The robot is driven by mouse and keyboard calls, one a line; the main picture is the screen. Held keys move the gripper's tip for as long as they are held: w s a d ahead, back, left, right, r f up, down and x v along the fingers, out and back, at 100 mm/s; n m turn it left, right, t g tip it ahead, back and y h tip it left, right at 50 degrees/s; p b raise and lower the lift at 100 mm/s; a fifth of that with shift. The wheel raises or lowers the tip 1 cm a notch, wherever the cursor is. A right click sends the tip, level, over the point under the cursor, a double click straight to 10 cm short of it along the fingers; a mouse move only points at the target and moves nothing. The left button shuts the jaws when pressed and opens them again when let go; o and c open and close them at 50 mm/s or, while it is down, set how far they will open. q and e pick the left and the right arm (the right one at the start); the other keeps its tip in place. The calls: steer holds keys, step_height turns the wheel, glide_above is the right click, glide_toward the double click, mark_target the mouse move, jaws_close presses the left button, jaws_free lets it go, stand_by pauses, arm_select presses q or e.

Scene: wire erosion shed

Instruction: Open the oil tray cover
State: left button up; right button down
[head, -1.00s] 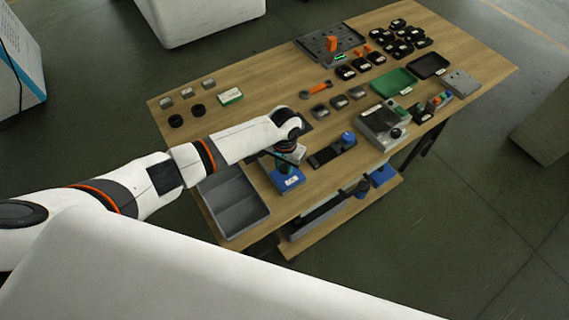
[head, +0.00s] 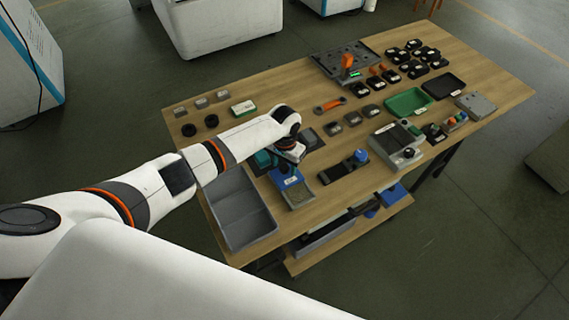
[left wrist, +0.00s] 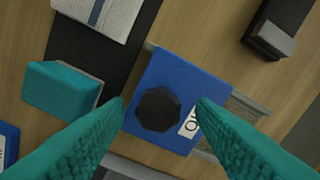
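The oil tray cover (left wrist: 195,85) is a blue plate with a black round knob (left wrist: 158,110) and a white label, partly hidden, in the left wrist view. In the head view the blue cover (head: 287,181) lies near the table's front edge, partly under my left gripper (head: 290,157). Part of the oil tray (head: 300,195) shows uncovered beside it, with a grey mesh-like inside; it also shows right of the cover in the left wrist view (left wrist: 243,108). My left gripper's teal fingers (left wrist: 160,102) stand apart on either side of the knob, with visible gaps. My right gripper is not in view.
A teal block (left wrist: 62,88) stands close to the cover, by a dark mat (left wrist: 105,62). A grey bin (head: 240,210) is at the left, and a black fixture with a blue knob (head: 344,168) at the right. Several small parts fill the back of the table.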

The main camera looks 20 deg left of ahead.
mark_target(284, 167)
arm_select(q)
step_height(284, 167, up, 12)
steer(key=b, duration=0.1)
stand_by(0.5)
stand_by(0.4)
